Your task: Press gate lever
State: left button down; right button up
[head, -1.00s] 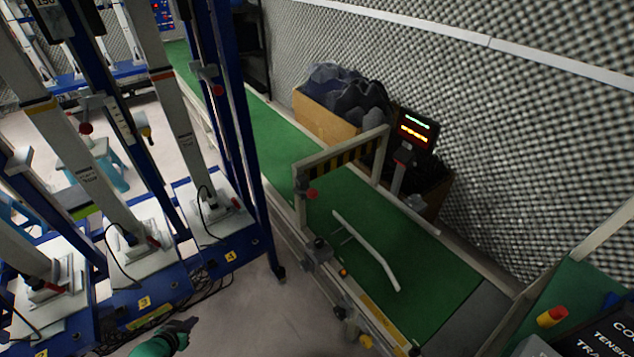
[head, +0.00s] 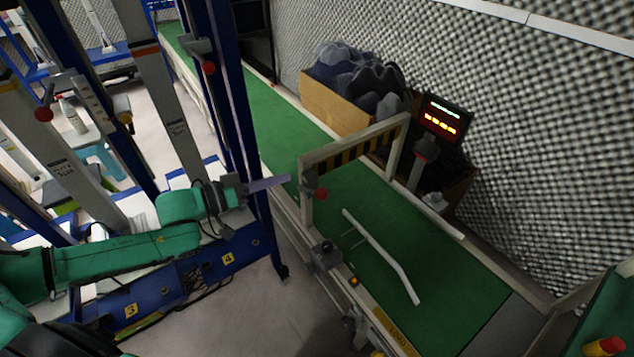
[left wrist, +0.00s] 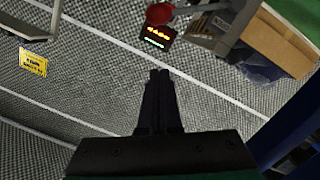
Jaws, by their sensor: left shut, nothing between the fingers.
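The gate (head: 352,150), a grey frame with a yellow-and-black striped bar, spans the green conveyor belt. A short lever with a red knob (head: 321,194) sticks out at its near left post. My left gripper (head: 287,179) is shut and empty. In the head view its fingertips point right, just left of that post and slightly above the knob, with a gap. The shut fingers also show in the left wrist view (left wrist: 160,73). I cannot make out the lever for certain in that view. My right gripper is not in view.
A lit display (head: 440,118) stands behind the gate, beside a cardboard box (head: 330,105) of dark lumps. A bent white bar (head: 383,257) lies over the green belt (head: 440,300). Tall blue-framed test stands (head: 222,70) rise close to my left arm. Foam walls the far side.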

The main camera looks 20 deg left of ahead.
pick_arm(q)
jog(key=b, duration=0.2)
send_over(315, 192)
jog(key=w, duration=0.3)
jog(key=f, duration=0.1)
jog(key=s+f, duration=0.2)
jog(key=f, duration=0.1)
jog(key=shift+s+a+f, duration=0.15)
jog(key=shift+s+a, duration=0.05)
jog(key=shift+f, duration=0.15)
